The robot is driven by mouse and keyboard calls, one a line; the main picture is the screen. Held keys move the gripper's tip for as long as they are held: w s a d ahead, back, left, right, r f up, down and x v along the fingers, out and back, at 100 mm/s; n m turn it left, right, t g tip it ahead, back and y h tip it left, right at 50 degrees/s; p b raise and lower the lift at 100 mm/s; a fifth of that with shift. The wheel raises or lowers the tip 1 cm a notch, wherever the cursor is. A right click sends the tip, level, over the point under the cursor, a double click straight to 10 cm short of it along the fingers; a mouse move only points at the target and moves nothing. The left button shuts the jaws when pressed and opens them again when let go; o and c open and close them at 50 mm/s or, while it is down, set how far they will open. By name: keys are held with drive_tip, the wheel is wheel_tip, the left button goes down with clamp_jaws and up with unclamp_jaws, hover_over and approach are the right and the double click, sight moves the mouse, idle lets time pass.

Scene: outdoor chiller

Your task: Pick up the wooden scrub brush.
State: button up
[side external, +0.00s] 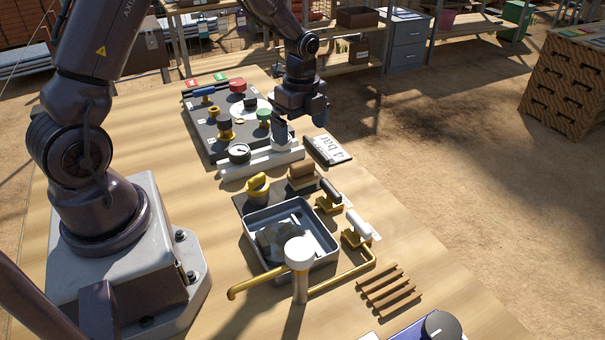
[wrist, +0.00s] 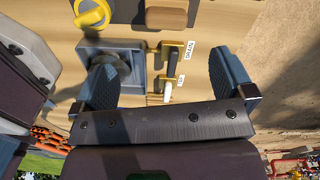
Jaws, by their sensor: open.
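In the wrist view the brush (wrist: 167,17) lies at the top edge, beyond my fingers. My gripper (side external: 300,120) is above the bench near the white gauge block, higher and farther back than the brush. Its two blue fingers are wide apart in the wrist view (wrist: 166,78), with nothing held between them.
The grey basin (side external: 327,243) has a white-capped post and brass pipe in front. Yellow-based valves (side external: 357,232) stand to its right. A gauge (side external: 239,152) and a panel of coloured knobs are behind. A wooden slat rack (side external: 389,290) lies front right. A clipboard-like sign (side external: 328,149) lies right of the gauge block.

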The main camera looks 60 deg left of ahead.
sight(303, 162)
drive_tip(key=m, duration=0.2)
drive_tip(key=shift+w+f+m, duration=0.1)
drive_tip(key=shift+w+m, duration=0.2)
drive_tip(key=shift+m, duration=0.1)
wheel_tip(303, 162, down, 12)
drive_tip(key=shift+f, duration=0.2)
drive_tip(key=c, duration=1.1)
drive_tip(key=shift+o, duration=0.2)
drive_tip(key=shift+r, duration=0.1)
